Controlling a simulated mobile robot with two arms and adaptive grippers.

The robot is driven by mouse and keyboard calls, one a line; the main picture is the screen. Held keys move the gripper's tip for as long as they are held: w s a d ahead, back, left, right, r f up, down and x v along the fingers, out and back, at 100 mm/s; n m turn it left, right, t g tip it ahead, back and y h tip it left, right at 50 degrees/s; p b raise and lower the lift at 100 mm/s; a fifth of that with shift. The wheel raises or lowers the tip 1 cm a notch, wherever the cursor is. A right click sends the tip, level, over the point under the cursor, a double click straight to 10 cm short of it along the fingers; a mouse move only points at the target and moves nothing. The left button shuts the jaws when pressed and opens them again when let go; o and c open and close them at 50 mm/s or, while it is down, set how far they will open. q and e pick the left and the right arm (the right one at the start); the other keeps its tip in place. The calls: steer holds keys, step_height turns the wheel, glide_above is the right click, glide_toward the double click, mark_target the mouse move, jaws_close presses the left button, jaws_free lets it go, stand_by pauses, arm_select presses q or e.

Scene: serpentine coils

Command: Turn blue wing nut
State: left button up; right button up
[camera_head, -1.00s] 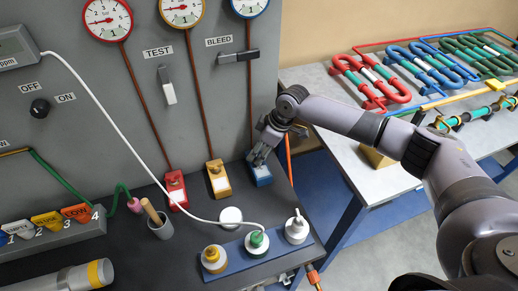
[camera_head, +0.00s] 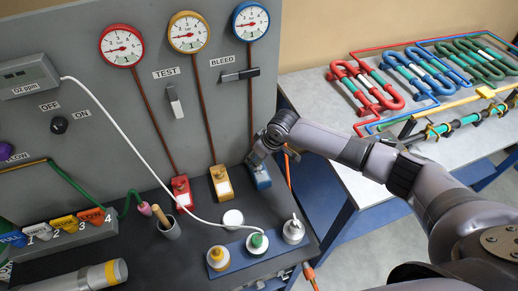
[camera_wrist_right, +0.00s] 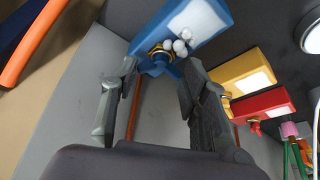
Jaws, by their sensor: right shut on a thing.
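The blue valve block (camera_head: 260,178) stands at the right end of a row on the dark bench top, below the blue-rimmed gauge. The wrist view shows the block (camera_wrist_right: 208,25) with a white label, a brass collar and the blue wing nut (camera_wrist_right: 157,66) on its end. My right gripper (camera_head: 257,160) reaches the block from the right and above. In the wrist view its fingers (camera_wrist_right: 160,78) stand on either side of the wing nut, shut on it. In the head view the gripper hides the wing nut. My left gripper is in neither view.
A yellow block (camera_head: 221,182) and a red block (camera_head: 181,192) stand close left of the blue one. An orange hose (camera_head: 287,170) hangs just right.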

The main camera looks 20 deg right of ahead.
steer(key=shift+a+r+m+h+p, duration=0.1)
steer(key=shift+r+m+h+p, duration=0.1)
steer(key=shift+m+p, duration=0.4)
steer(key=shift+a+r+m+h+p, duration=0.1)
steer(key=shift+m+h+p, duration=0.1)
steer(key=shift+m+p, duration=0.35)
steer(key=shift+f+m+t+h+p, duration=0.15)
steer(key=shift+m+t+h+p, duration=0.2)
steer(key=shift+m+p, duration=0.4)
steer(key=o, duration=1.2)
steer(key=shift+f, duration=0.1)
steer(key=shift+c, duration=0.2)
steer(key=v, duration=1.2)
